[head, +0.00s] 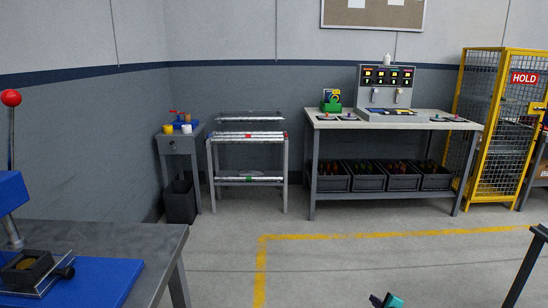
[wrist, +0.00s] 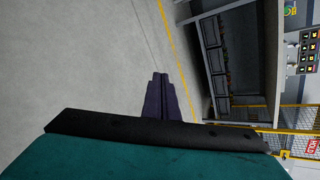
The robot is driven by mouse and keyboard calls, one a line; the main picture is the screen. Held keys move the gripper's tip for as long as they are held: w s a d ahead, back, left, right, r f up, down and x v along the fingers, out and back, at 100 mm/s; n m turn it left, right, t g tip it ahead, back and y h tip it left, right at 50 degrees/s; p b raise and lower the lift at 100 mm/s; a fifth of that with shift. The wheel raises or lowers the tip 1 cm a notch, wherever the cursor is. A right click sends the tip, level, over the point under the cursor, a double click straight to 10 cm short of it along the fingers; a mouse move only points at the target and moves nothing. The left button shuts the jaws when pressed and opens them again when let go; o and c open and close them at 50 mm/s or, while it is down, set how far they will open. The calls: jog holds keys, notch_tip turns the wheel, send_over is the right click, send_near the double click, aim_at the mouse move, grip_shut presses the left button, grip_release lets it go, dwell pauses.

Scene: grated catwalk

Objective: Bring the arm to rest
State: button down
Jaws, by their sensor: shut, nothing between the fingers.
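My gripper (wrist: 160,78) shows in the wrist view as two dark fingers pressed together, with nothing between them. It points out over bare grey floor, clear of any object. The teal housing behind the fingers fills the lower part of that view. In the head view only a small teal and dark piece of my arm shows at the bottom edge, right of centre; the rest of the arm is out of frame.
A grey bench (head: 150,240) with a blue mat (head: 95,285) and a lever press (head: 10,190) stands at near left. A long workbench (head: 330,125) holds a control panel (head: 388,92), with dark bins (head: 368,178) below. A yellow cage (head: 490,130) stands right. The floor between is open.

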jog(key=s+a+f+n+g+y+p, duration=0.25)
jog(key=s+a, duration=0.25)
jog(key=a, duration=0.4)
jog(key=s+a+f+n+g+y+p, duration=0.1)
jog(key=s+a+n+g+p, duration=0.15)
jog(key=s+a+n, duration=0.4)
jog(key=s+a+f+g+y+p, duration=0.1)
jog(key=s+a+p, duration=0.2)
jog(key=a, duration=0.7)
jog(key=s+a+f+n+g+p, duration=0.1)
jog(key=s+a+n+g+p, duration=0.15)
jog(key=s, duration=0.45)
jog(key=s+a+f+n+g+p, duration=0.1)
jog(key=s+a+n+g+p, duration=0.2)
jog(key=s, duration=0.5)
jog(key=s+d+n+g+h, duration=0.2)
jog(key=s+d+n+g, duration=0.1)
jog(key=s, duration=0.7)
jog(key=s+d+r+n+g+h, duration=0.1)
jog(key=s+d+n+g+h, duration=0.1)
jog(key=s+n, duration=0.4)
jog(key=s+d+g, duration=0.1)
jog(key=s, duration=0.2)
jog(key=shift+s+d+r+h, duration=0.2)
jog(key=shift+s+d+h, duration=0.15)
jog(key=shift+s+d, duration=0.05)
